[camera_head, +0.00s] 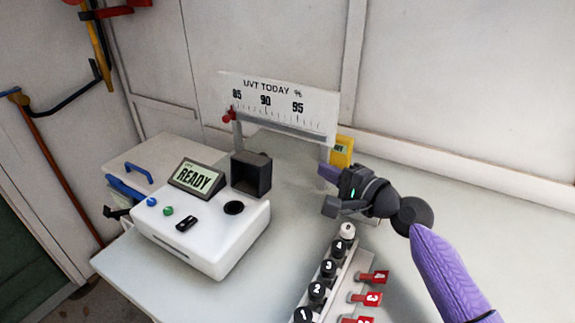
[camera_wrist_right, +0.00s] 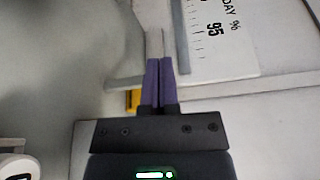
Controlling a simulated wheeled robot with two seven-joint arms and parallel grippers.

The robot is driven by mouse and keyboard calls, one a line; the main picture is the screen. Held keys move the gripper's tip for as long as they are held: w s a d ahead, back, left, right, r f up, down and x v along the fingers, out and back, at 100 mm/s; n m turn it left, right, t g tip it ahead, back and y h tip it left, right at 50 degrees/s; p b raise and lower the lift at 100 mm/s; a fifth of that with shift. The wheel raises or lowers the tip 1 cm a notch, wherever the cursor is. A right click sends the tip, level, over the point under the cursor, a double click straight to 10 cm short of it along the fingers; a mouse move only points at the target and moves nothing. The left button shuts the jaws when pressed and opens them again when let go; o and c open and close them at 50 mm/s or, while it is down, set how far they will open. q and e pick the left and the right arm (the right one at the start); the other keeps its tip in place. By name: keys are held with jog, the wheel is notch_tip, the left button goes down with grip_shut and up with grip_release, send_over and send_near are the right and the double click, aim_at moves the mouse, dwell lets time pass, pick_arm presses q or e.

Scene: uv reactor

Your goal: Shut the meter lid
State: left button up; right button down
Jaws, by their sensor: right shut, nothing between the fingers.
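The white meter (camera_head: 205,238) stands on the bench at left centre, with a small screen (camera_head: 196,178) reading READY. A dark round well (camera_head: 233,207) is in its top. The dark, hollow, box-shaped lid (camera_head: 251,175) stands raised at the back edge behind the well, its hollow side facing forward. My right gripper (camera_head: 327,173) is to the right of the lid, apart from it, with its purple fingers pointing left. In the right wrist view its fingers (camera_wrist_right: 160,82) are together with nothing between them. My left gripper does not show.
A rack (camera_head: 345,272) of numbered black-capped vials with red tags stands in front of my right gripper. A yellow device (camera_head: 342,151) sits just behind it. A white UVT scale board (camera_head: 278,105) stands at the back. Bench between meter and rack is clear.

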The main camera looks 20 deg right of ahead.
aim_at(255, 171)
pick_arm(q)
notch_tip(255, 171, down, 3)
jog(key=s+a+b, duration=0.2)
jog(key=b, duration=0.1)
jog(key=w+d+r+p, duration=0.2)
jog(key=p, duration=0.1)
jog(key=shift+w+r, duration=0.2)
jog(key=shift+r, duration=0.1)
pick_arm(e)
jog(key=w+a, duration=0.6)
jog(key=a, duration=0.1)
jog(key=shift+a, duration=0.15)
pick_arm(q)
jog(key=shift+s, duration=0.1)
pick_arm(e)
jog(key=shift+s+r, duration=0.1)
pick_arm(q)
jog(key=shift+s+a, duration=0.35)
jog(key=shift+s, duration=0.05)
pick_arm(e)
jog(key=shift+s+a+r+n, duration=0.15)
jog(key=shift+a+r+n, duration=0.05)
jog(key=shift+n, duration=0.2)
